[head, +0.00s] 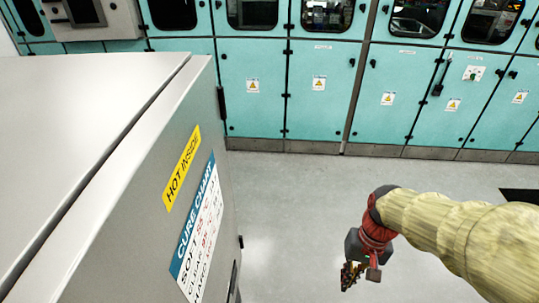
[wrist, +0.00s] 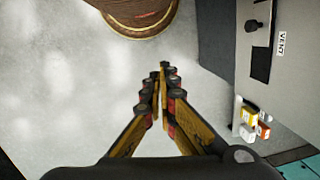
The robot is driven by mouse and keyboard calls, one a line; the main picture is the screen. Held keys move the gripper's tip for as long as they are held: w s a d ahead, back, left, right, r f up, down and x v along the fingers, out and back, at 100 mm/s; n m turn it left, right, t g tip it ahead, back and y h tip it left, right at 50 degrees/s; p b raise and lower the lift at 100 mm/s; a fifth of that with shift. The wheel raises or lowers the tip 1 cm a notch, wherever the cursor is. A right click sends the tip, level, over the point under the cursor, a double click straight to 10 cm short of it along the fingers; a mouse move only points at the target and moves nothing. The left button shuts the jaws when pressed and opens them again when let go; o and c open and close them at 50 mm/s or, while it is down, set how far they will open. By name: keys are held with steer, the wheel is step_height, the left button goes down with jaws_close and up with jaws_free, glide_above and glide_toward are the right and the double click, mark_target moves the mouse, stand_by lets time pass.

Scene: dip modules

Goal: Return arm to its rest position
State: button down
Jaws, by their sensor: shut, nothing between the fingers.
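My gripper (head: 351,273) hangs from my tan-sleeved arm at the lower right of the head view, over open floor. In the wrist view my gripper (wrist: 163,72) points away from the camera, with its two yellow and black fingers meeting at the tips. It is shut and holds nothing. The arm reaches in from the right edge of the head view, bent downward at the red and dark wrist.
A grey cabinet (head: 120,130) with "HOT INSIDE" and "CURE CHART" labels fills the left. Teal cabinets (head: 310,90) line the back. The grey floor (head: 290,200) between is clear. In the wrist view, a grey cabinet (wrist: 225,45) marked "VENT" stands at right.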

step_height(320, 180, up, 16)
steer(key=s+n+t+h, duration=0.1)
steer(key=s+n+t, duration=0.1)
steer(key=t, duration=0.4)
steer(key=shift+a+r+t, duration=0.2)
steer(key=shift+a+t, duration=0.2)
steer(key=shift+s, duration=0.15)
